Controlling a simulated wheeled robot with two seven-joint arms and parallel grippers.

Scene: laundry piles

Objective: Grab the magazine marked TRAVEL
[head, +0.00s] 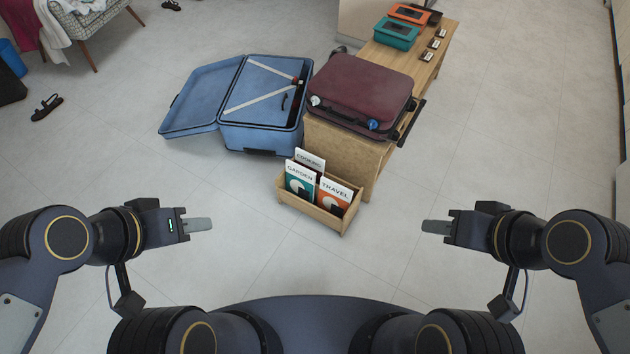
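The magazine marked TRAVEL (335,195) has a white top band and an orange lower cover. It stands in the right part of a small wooden holder (312,213) on the floor; its lower part is hidden by the holder. Beside it stand the GARDEN magazine (299,181), green and white, and the COOKING magazine (310,159) behind. My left gripper (212,225) is to the left of the holder and nearer to me, apart from it. My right gripper (423,227) is to the right of the holder, also apart. Each is seen edge-on, so its opening does not show.
A wooden bench (345,146) behind the holder bears a closed maroon suitcase (362,88), a teal box (396,34) and an orange box (410,13). An open blue suitcase (258,136) lies left of it. The floor in front of the holder is clear.

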